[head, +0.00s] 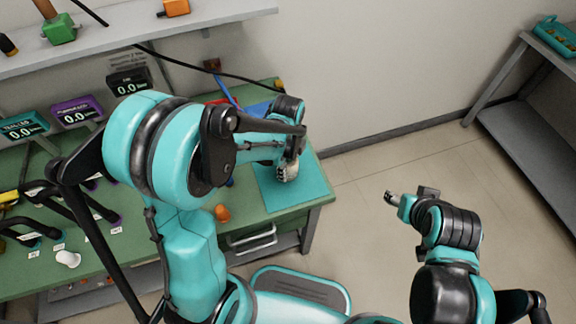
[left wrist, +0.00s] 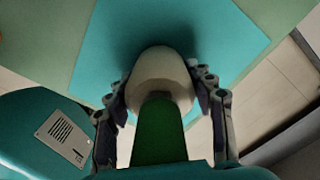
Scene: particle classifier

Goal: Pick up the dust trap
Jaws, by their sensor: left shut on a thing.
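The dust trap looks like a cream, rounded body with a green part. In the left wrist view the dust trap (left wrist: 160,66) sits between the two fingers of my left gripper (left wrist: 160,88), which is shut on its sides. In the head view the dust trap (head: 288,173) shows as a small pale shape under my left gripper (head: 287,164), over the teal mat (head: 305,187). A dark shadow lies on the mat beside it; I cannot tell whether it touches the mat. My right gripper (head: 393,198) is away to the right over the floor, its jaws too small to judge.
The mat lies at the right end of the green workbench (head: 265,220). An orange piece (head: 222,213) and a white piece (head: 67,259) stand on the bench. Displays (head: 77,112) and a shelf (head: 120,27) line the back. Open floor lies right of the bench.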

